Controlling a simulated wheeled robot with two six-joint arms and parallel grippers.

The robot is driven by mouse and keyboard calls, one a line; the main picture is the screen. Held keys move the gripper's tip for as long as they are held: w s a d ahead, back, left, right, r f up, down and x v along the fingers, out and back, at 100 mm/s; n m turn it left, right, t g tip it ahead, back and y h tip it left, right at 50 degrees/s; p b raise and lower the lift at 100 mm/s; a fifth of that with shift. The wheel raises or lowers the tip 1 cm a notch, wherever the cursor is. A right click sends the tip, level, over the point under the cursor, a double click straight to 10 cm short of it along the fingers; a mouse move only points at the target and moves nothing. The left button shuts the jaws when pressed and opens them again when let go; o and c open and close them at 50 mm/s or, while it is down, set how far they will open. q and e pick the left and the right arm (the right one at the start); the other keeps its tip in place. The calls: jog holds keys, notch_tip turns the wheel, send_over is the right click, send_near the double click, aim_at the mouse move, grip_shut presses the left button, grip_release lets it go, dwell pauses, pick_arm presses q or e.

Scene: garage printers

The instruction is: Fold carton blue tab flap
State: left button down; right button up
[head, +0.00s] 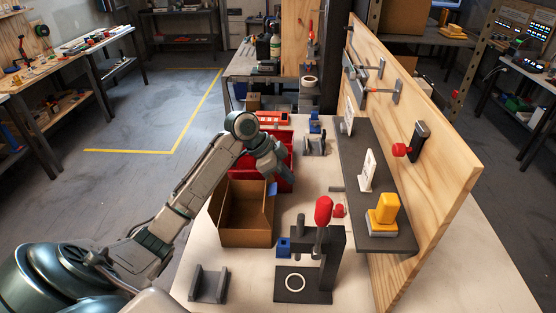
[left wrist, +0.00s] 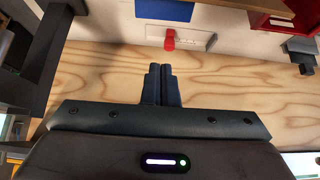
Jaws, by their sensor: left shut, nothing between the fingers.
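The brown cardboard carton (head: 246,238) stands open on the white table in the head view. Its blue tab (head: 272,189) shows at the far right corner of the carton, and its flap stands up there. My left gripper (head: 289,178) is just beyond and to the right of the tab, above the table, with the arm reaching over the far side of the carton. In the left wrist view its two dark fingers (left wrist: 160,84) are together with nothing between them. Whether the gripper touches the flap cannot be told. My right gripper is not in view.
A red bin (head: 283,146) stands behind the carton, close to my left gripper. A press with a red knob (head: 323,210) and a grey U-shaped bracket (head: 209,284) stand nearer. A wooden panel (head: 440,180) with a dark shelf (head: 386,236) bounds the right side.

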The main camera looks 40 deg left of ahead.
aim_at(276, 188)
pick_arm(q)
jog(key=s+a+f+p, duration=0.1)
jog(key=a+f+p, duration=0.1)
jog(key=shift+s+a+f+p, duration=0.2)
jog(key=shift+s+f+p, duration=0.1)
jog(key=shift+s, duration=0.05)
jog(key=shift+w+d, duration=0.1)
